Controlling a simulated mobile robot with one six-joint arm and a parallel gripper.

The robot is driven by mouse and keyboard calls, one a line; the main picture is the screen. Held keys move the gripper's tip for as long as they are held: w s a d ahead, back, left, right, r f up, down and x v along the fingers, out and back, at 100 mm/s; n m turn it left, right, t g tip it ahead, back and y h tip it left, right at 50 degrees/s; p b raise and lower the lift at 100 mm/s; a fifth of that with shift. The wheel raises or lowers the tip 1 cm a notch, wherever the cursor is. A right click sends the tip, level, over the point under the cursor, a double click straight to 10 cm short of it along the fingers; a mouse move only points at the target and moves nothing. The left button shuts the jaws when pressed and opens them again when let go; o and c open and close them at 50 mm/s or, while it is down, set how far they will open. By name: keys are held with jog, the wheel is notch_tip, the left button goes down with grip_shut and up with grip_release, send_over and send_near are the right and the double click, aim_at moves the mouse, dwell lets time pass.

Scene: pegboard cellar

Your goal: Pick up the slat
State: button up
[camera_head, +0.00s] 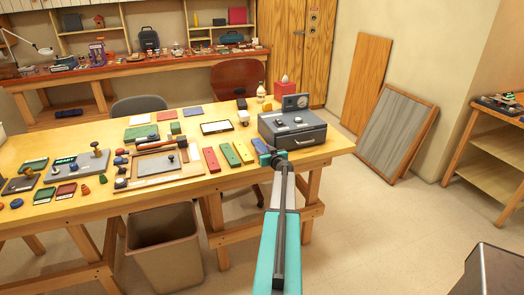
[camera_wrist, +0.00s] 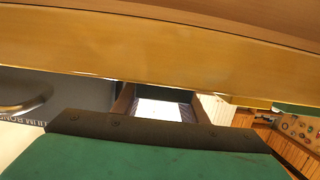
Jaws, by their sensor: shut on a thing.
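My gripper (camera_head: 278,160) is at the front right edge of the workbench, in front of the grey metal box. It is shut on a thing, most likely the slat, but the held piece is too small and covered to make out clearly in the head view. A blue bar (camera_head: 260,146) lies just left of my gripper. In the wrist view a broad wooden band (camera_wrist: 150,45) crosses the top, very near the camera; I cannot tell whether it is the slat or another wooden part. The fingertips do not show clearly there.
The grey metal box (camera_head: 292,131) stands close behind my gripper. Red (camera_head: 211,160), green (camera_head: 230,155) and yellow (camera_head: 243,151) bars lie to the left on the workbench (camera_head: 215,182). A bin (camera_head: 166,245) stands below.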

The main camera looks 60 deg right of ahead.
aim_at(264, 150)
jog(key=shift+r, duration=0.8)
notch_tip(264, 150, up, 2)
jog(key=shift+r, duration=0.2)
jog(key=a+f+v, duration=0.1)
jog(key=f+v, duration=0.1)
jog(key=v, duration=1.3)
jog(key=shift+a+b, duration=0.4)
jog(key=shift+a, duration=0.1)
jog(key=shift+s, duration=0.1)
